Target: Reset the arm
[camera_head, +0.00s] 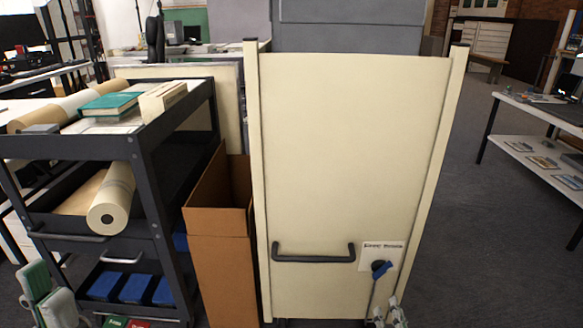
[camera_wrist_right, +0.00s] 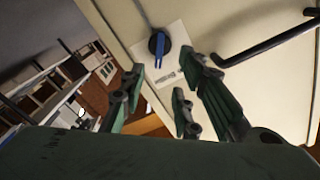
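My right gripper (camera_head: 388,314) shows at the bottom edge of the head view, just below a dark round knob with a blue lever (camera_head: 382,269) on a cream cabinet (camera_head: 345,150). In the right wrist view my right gripper (camera_wrist_right: 162,85) has its green-padded fingers apart with nothing between them. The knob with its blue lever (camera_wrist_right: 159,45) is beyond the fingertips, apart from them. A dark bar handle (camera_head: 314,257) is left of the knob; it also shows in the wrist view (camera_wrist_right: 265,42).
A dark cart (camera_head: 143,150) with a green book (camera_head: 110,104) and rolls stands on the left. A tall open cardboard box (camera_head: 226,265) stands between cart and cabinet. Open floor (camera_head: 450,230) lies to the right, before a white-topped table (camera_head: 530,110).

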